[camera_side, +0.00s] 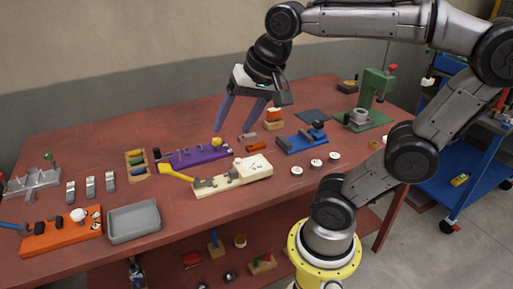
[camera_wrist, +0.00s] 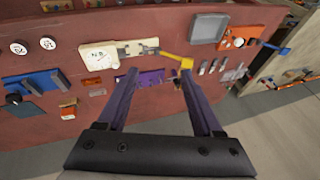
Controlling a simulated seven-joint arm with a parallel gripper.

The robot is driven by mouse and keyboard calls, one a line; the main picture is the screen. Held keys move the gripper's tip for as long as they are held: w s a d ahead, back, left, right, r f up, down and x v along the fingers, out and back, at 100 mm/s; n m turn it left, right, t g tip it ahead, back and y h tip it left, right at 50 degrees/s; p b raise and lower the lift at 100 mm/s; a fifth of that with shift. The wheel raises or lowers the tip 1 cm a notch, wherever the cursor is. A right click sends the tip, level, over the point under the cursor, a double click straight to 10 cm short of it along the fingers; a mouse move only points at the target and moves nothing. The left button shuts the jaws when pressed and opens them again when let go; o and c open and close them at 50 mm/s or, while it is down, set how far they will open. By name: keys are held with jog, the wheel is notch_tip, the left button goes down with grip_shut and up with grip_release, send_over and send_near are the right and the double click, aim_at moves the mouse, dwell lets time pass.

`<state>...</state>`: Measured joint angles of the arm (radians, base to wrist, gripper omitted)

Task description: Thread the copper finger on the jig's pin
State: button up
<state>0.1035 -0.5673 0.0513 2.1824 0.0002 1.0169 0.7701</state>
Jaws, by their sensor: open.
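My gripper (camera_side: 232,130) is open, with two long purple fingers pointing down. It hangs above the back middle of the table, apart from everything on it. Its fingers also show in the wrist view (camera_wrist: 159,70), with nothing between them. A grey fixture with several uprights (camera_side: 35,181) stands at the far left; it may be the jig, but I cannot make out its pin. A small orange-red piece (camera_side: 257,147) lies right of the purple frame and shows in the wrist view (camera_wrist: 67,112). I cannot tell whether it is the copper finger.
A cream frame (camera_side: 235,175) with a yellow handle, a purple frame (camera_side: 195,158), a blue frame (camera_side: 303,141) and an orange frame (camera_side: 62,236) lie on the red table. A grey tray (camera_side: 135,237) is near the front. A green press (camera_side: 372,90) stands at right.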

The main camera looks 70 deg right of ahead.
jog(key=w+d+m+g, duration=0.2)
jog(key=w+d+m, duration=0.6)
jog(key=d, duration=0.2)
jog(key=m+g, duration=0.3)
jog(key=m, duration=0.6)
send_over(257, 145)
jog(key=shift+y, duration=0.3)
jog(key=f, duration=1.3)
jog(key=d+f, duration=0.1)
jog(key=f, duration=0.6)
jog(key=shift+w+f, duration=0.15)
jog(key=shift+w, duration=0.05)
jog(key=shift+s+a+f, duration=0.1)
jog(key=shift+a+f, duration=0.05)
jog(key=shift+f, duration=0.8)
jog(key=shift+w+a+f, duration=0.1)
jog(key=shift+a+f, duration=0.1)
jog(key=shift+f, duration=0.8)
jog(key=shift+s+a+f, duration=0.1)
jog(key=shift+a+f, duration=0.05)
jog(key=shift+f, duration=0.8)
jog(key=shift+r, duration=0.1)
grip_shut()
